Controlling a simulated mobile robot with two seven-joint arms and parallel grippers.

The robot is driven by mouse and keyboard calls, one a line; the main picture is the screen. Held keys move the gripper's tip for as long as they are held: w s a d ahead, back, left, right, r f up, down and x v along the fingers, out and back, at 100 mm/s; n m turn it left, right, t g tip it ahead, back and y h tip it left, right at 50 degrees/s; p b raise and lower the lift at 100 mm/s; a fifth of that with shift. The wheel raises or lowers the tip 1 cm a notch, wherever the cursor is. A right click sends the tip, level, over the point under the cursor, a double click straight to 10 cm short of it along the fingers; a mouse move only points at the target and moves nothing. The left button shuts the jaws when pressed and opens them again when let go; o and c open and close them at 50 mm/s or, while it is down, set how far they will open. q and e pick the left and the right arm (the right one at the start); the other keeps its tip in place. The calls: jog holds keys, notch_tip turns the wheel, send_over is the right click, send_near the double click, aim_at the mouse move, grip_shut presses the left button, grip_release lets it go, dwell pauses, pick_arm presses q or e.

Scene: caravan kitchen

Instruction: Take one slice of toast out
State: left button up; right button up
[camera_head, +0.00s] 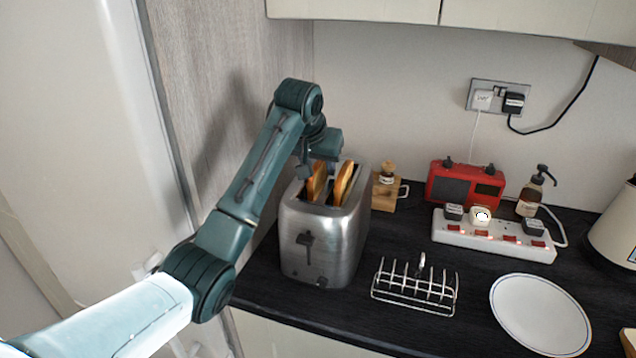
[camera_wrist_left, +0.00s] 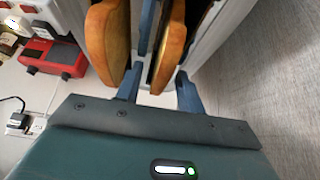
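A silver toaster (camera_head: 322,240) stands on the dark counter, with two upright slices of toast showing above its slots. The left slice (camera_head: 316,183) is partly hidden by my left gripper (camera_head: 307,170), and the right slice (camera_head: 343,184) stands clear beside it. In the left wrist view, my gripper's fingers are apart and straddle one slice (camera_wrist_left: 172,50), with a dark gap between it and a finger. The other slice (camera_wrist_left: 104,45) is outside the fingers, to the left. The right gripper is in neither view.
A wire toast rack (camera_head: 415,288) stands empty right of the toaster, and an empty white plate (camera_head: 540,313) lies farther right. A red radio (camera_head: 465,184), a white power strip (camera_head: 494,236) and a soap bottle (camera_head: 530,195) are behind. A wall panel (camera_head: 225,95) is close on the left.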

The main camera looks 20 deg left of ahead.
pick_arm(q)
jog(key=shift+c, duration=0.2)
grip_shut()
jog(key=shift+r, duration=0.1)
dwell(0.4)
